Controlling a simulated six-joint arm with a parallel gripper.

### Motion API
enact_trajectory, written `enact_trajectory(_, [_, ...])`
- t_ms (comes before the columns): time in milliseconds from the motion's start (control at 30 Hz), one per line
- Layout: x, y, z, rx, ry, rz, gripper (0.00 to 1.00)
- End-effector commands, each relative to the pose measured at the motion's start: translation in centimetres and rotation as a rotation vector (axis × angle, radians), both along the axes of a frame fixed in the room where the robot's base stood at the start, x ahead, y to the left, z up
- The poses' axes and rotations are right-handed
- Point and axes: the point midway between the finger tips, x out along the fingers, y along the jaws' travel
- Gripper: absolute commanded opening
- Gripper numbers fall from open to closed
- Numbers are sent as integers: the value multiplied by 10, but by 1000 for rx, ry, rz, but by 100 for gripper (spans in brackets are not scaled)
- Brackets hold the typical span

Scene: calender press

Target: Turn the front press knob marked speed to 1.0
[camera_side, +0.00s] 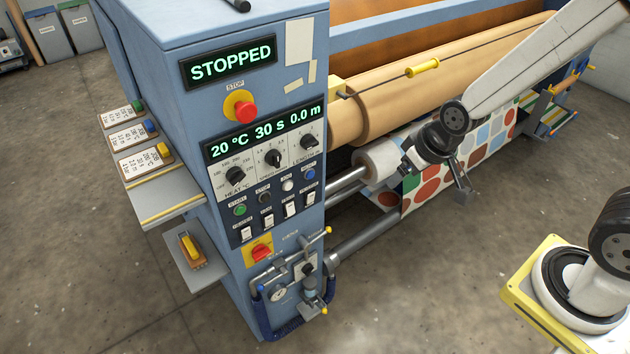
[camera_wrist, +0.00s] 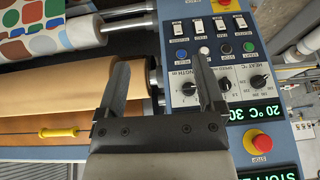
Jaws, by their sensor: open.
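The front panel of the blue press has three black knobs in a rising row. The speed knob (camera_side: 273,158) is the middle one, between the heat knob (camera_side: 235,176) and the length knob (camera_side: 308,141). Its pointer setting is too small to read surely. In the wrist view the speed knob (camera_wrist: 224,83) and heat knob (camera_wrist: 258,82) show upside down, while my right-hand finger covers part of the length area. My gripper (camera_side: 434,175) is open and empty, right of the panel and apart from the knobs. Its two dark fingers also show in the wrist view (camera_wrist: 158,72).
Buttons and switches (camera_side: 270,210) sit below the knobs; a red stop button (camera_side: 246,112) is above. The display (camera_side: 265,131) reads 20 °C, 30 s, 0.0 m; another reads STOPPED. Rollers (camera_side: 440,83) and a white roll (camera_side: 378,160) lie right of the panel.

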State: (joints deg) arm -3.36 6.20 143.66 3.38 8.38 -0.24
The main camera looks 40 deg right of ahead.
Motion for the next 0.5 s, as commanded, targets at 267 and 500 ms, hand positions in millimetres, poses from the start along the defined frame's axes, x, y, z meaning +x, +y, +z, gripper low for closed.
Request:
enact_trajectory(267, [61,36,-15,35,-234,5,87])
enact_trajectory(500, [104,67,-26,50,-445,-6,87])
